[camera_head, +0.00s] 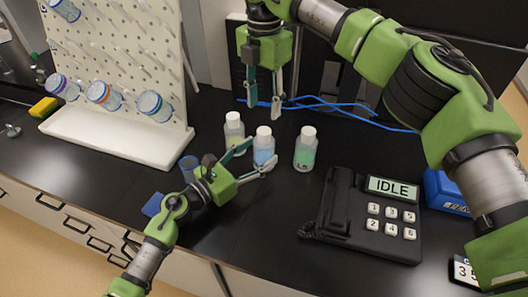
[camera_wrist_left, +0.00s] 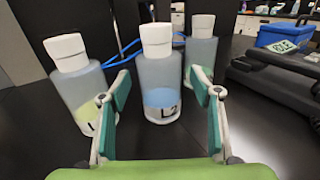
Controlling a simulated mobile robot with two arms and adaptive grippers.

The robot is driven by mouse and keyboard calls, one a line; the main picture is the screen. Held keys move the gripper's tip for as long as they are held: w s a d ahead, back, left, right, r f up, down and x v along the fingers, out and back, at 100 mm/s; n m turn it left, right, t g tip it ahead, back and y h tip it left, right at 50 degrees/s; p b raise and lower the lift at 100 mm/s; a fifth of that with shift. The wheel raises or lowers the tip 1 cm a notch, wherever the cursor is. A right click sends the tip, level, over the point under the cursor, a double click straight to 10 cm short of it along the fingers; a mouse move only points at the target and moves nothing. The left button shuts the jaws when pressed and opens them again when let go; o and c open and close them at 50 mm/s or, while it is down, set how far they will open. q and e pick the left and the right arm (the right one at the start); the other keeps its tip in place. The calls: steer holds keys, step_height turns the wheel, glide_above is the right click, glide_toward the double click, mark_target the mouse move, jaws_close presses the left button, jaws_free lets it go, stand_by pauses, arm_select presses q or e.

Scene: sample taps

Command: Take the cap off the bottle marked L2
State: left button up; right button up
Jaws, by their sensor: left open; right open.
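Three capped bottles stand upright on the black bench. The middle bottle (camera_head: 263,151) has a white cap (camera_head: 264,132) and blue liquid; in the left wrist view this bottle (camera_wrist_left: 160,80) shows a partly readable label starting with L. The left bottle (camera_head: 234,128) holds yellowish liquid and the right bottle (camera_head: 305,152) looks green. My left gripper (camera_head: 260,153) is open, its fingers on either side of the middle bottle; contact cannot be told. My right gripper (camera_head: 265,104) is open and empty, pointing down above and behind the bottles.
A small blue cylinder (camera_head: 188,166) is beside my left gripper. A black keypad device (camera_head: 372,222) reading IDLE stands at the right. Blue cables (camera_head: 345,108) lie behind.

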mark_target(258, 153)
arm_select(q)
steer(key=shift+x, duration=1.65)
arm_select(e)
steer(key=shift+w, duration=0.1)
arm_select(q)
steer(key=shift+s, duration=0.1)
steer(key=shift+c, duration=0.5)
jaws_close()
steer(key=shift+f, duration=0.1)
arm_select(e)
steer(key=m, duration=1.3)
steer(key=shift+f, duration=4.05)
